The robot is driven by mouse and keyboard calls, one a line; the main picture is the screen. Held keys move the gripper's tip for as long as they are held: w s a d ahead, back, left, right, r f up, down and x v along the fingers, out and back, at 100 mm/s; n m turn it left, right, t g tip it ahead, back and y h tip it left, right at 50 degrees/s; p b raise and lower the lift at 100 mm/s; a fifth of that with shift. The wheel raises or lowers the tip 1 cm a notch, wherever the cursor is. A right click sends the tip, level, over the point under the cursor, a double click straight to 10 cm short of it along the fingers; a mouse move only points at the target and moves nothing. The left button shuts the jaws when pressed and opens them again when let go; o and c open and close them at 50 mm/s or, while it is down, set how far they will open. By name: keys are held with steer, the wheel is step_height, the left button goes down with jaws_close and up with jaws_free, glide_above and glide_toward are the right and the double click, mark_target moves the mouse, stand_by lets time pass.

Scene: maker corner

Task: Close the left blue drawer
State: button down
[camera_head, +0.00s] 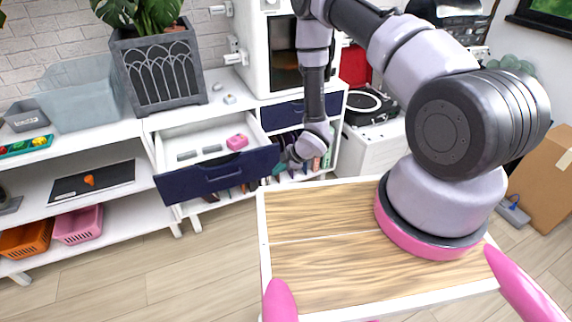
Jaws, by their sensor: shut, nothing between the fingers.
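The left blue drawer (218,176) stands pulled out from the white cabinet, under the grey plant pot. Its front is dark blue with a dark slot handle. Inside lie a pink block and several small grey pieces. My gripper (286,160) is at the right end of the drawer front, pointing left and down. It is small and dark here, and looks shut and empty. I cannot tell whether it touches the drawer front. A second blue drawer (284,115) to the right sits closed, partly hidden behind my arm.
A potted plant in a grey pot (160,68) and a clear bin (80,100) stand on the cabinet top. An orange basket (25,240) and a pink basket (78,225) are on the lower left shelf. A record player (368,103) is at right. Floor before the drawer is clear.

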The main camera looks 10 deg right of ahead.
mark_target(268, 168)
steer(key=shift+w+a+r, duration=0.1)
steer(key=shift+w+a, duration=0.15)
steer(key=shift+w, duration=0.65)
steer(key=shift+w+a+r, duration=0.1)
steer(key=shift+w+a, duration=0.1)
steer(key=shift+w, duration=0.7)
steer(key=shift+w, duration=0.1)
